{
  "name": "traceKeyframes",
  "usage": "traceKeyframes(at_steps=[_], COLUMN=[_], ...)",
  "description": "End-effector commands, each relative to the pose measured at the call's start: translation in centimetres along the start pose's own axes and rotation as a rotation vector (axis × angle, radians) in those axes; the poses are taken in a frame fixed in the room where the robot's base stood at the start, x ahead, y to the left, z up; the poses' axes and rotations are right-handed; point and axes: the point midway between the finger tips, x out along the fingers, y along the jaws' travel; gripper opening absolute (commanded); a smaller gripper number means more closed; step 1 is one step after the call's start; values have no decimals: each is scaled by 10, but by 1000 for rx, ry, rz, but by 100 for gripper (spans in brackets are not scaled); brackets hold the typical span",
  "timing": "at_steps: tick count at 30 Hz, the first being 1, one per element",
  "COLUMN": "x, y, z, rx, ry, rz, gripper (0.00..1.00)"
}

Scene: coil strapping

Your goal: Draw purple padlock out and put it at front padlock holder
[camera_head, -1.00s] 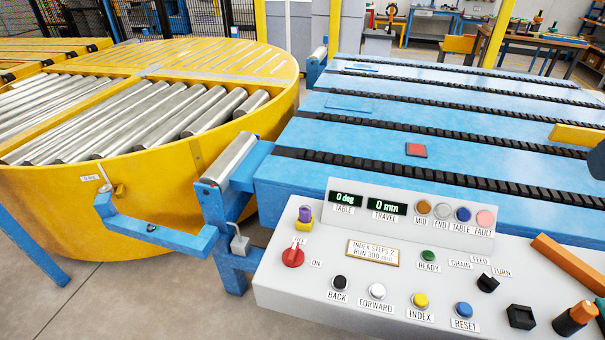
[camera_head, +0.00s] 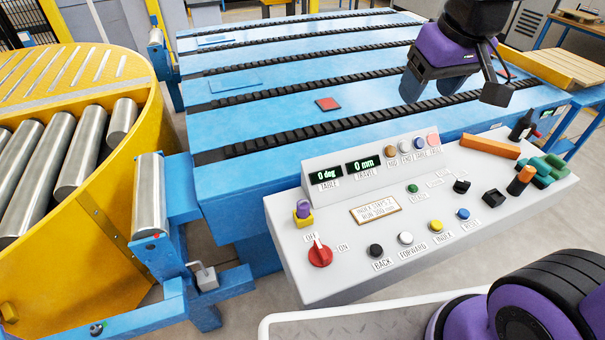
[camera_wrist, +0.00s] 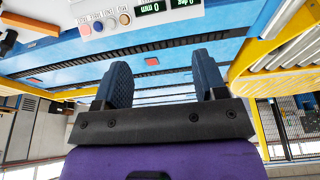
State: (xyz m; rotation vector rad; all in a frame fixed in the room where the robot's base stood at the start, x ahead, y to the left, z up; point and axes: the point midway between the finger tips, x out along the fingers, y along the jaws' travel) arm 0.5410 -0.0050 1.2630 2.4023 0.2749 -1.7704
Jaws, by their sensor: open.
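The small purple padlock (camera_head: 304,209) stands upright in a yellow block at the left end of the grey control console, just behind the red OFF/ON switch (camera_head: 320,254). My gripper (camera_head: 430,88) is open and empty, above the blue conveyor deck at the upper right, well apart from the padlock. In the wrist view my gripper (camera_wrist: 162,65) shows two blue fingers spread, with nothing between them. A grey padlock-like piece (camera_head: 203,277) hangs on the blue frame left of the console. I cannot tell which part is the front padlock holder.
The console (camera_head: 350,285) carries several buttons, an orange bar (camera_head: 490,146) and an orange-topped black handle (camera_head: 520,180) on its right. The yellow roller turntable (camera_head: 95,225) stands at left. The blue deck (camera_head: 250,150) bears a red square (camera_head: 327,104).

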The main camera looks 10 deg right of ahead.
Motion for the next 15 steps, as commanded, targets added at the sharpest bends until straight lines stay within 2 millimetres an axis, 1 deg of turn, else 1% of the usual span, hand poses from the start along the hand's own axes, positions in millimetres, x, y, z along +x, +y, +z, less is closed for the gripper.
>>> traceKeyframes(at_steps=[1, 5, 6, 10, 14, 15], x=[15, 52, 64, 105, 149, 163], y=[-8, -29, -36, -61, -88, -96], z=[-9, -29, -34, -47, -53, -53], rx=[-28, -95, -115, -183, -251, -272], ry=[-26, -72, -86, -132, -178, -192], rz=[-8, -25, -29, -43, -54, -57], gripper=[65, 65, 65, 65, 65, 65])
